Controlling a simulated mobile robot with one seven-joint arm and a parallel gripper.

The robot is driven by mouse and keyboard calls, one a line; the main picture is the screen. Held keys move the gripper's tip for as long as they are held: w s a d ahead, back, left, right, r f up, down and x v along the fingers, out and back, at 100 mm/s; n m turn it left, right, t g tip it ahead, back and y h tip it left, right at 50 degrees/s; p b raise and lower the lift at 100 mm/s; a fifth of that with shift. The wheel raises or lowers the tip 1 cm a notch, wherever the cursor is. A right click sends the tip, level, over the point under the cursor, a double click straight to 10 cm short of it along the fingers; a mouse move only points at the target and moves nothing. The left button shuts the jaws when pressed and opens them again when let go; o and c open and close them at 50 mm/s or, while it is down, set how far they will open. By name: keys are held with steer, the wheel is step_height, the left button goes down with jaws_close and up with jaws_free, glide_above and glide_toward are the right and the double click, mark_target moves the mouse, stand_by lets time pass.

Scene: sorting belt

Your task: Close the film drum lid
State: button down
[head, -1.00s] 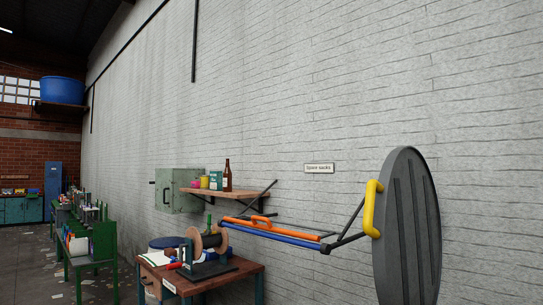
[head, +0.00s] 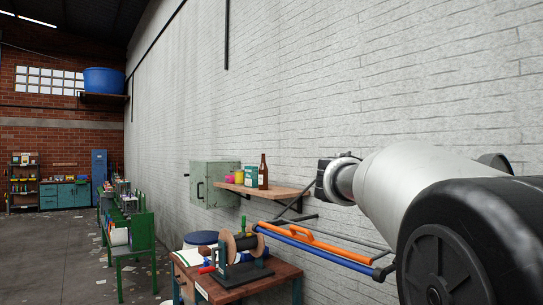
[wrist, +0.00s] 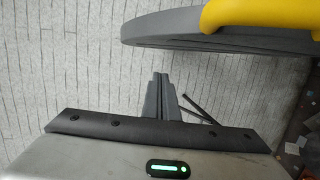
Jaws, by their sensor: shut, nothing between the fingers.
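The film drum lid (wrist: 215,25) is a grey round plate with a raised rim, and part of it shows across the top of the wrist view. Its thick yellow handle (wrist: 265,14) is at the top right there. My gripper (wrist: 158,80) is shut and empty, its grey fingers together just below the lid's edge in the wrist view. I cannot tell whether they touch the lid. In the head view my arm fills the right side and seems to hide the lid; the drum itself is not clearly seen.
A blue and orange bar (head: 320,250) reaches out beside my arm. Below it a wooden bench (head: 275,275) holds a film spool device (head: 240,258). A wall shelf (head: 264,189) with a bottle and tins and a green cabinet (head: 214,184) are behind.

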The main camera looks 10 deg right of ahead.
step_height(320, 180, up, 5)
steer(key=w+d+h, duration=0.2)
steer(key=s+d+p, duration=0.1)
steer(key=d+p, duration=0.1)
steer(key=d, duration=0.8)
steer(key=shift+r, duration=0.3)
steer(key=shift+s+d, duration=0.15)
